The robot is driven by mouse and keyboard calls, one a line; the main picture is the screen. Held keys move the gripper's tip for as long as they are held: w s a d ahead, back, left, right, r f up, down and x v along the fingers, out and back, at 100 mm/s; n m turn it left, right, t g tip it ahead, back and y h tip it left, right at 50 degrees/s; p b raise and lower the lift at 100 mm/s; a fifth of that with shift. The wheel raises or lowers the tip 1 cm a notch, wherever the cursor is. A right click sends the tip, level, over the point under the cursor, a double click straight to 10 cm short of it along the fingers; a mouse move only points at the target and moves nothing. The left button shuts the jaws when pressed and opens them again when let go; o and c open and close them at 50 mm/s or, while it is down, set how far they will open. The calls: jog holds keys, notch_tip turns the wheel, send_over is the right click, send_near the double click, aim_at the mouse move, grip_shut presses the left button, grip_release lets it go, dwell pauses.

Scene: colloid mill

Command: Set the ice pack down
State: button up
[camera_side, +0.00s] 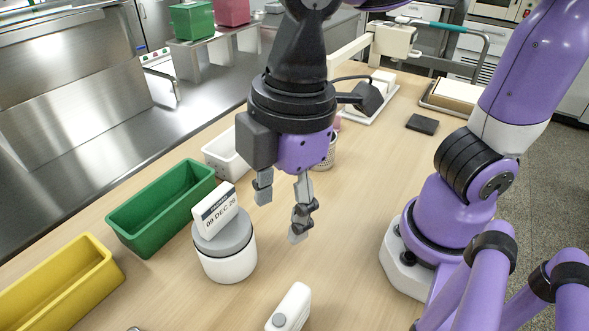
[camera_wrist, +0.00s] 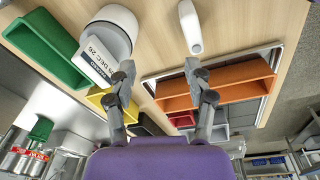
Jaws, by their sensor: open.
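My gripper (camera_side: 281,216) is open and empty above the table, its two fingers apart and pointing down. In the wrist view my gripper (camera_wrist: 158,67) also has nothing between its fingertips. I cannot say for sure which thing is the ice pack. A small white rounded object (camera_side: 292,304) with a grey round spot lies on the table at the front edge of the side view. It also shows in the wrist view (camera_wrist: 190,28), beyond the right fingertip and apart from it.
A white tub with a grey lid (camera_side: 228,262) carries a date block (camera_side: 215,212), left of my gripper. A green bin (camera_side: 150,216), yellow bin (camera_side: 60,290) and white bin (camera_side: 222,152) stand leftward. An orange bin (camera_wrist: 225,84) shows in the wrist view.

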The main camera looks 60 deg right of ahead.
jog(key=w+d+m+t, duration=0.2)
jog(key=d+m, duration=0.5)
jog(key=d, duration=0.1)
jog(key=w+d+m+t, duration=0.1)
jog(key=d+m+t, duration=0.1)
jog(key=d+m, duration=0.5)
jog(key=shift+w+d+r+t+h, duration=0.15)
jog(key=shift+w+d+t+h, duration=0.25)
jog(key=shift+d, duration=0.3)
